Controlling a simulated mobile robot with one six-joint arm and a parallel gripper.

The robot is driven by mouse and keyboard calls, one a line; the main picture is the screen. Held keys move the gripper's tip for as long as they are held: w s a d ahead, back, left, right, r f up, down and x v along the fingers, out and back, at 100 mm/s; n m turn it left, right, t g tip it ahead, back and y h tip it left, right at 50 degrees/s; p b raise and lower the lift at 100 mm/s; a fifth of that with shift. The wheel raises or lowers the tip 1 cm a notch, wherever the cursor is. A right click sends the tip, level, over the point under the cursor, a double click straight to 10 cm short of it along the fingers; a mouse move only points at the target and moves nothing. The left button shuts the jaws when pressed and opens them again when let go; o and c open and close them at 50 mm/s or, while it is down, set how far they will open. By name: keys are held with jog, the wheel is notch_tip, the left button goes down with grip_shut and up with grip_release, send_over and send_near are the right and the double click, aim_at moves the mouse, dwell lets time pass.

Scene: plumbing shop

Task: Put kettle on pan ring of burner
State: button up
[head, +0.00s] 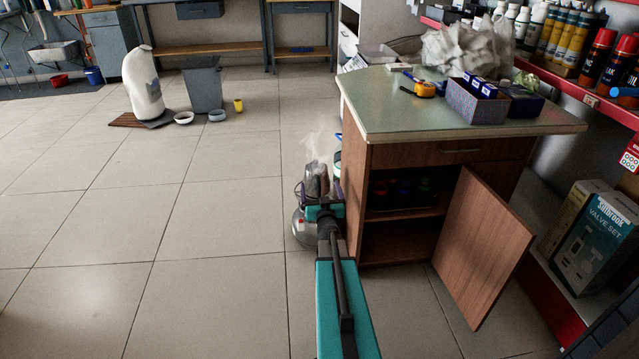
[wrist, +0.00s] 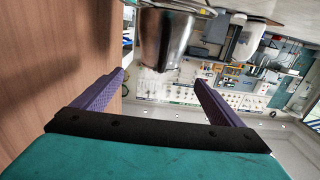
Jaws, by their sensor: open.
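My gripper (head: 319,190) is low beside the wooden cabinet in the head view. In the wrist view its two purple fingers (wrist: 160,77) are apart with nothing between them. A shiny silver vessel (wrist: 165,42) is ahead of the fingers in the wrist view, which is upside down. A silver rounded surface (head: 302,232) shows beside my gripper in the head view, largely hidden by it, and pale steam rises above. I cannot tell for sure whether this is the kettle. The burner and its pan ring cannot be made out clearly.
The wooden cabinet (head: 420,145) stands close at the right, with its door (head: 480,245) open. Its top carries a tape measure (head: 424,89) and boxes. A grey bin (head: 203,88), a white sack (head: 143,85) and bowls stand at the back left. The floor at left is clear.

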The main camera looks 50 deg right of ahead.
jog(key=shift+v, duration=1.45)
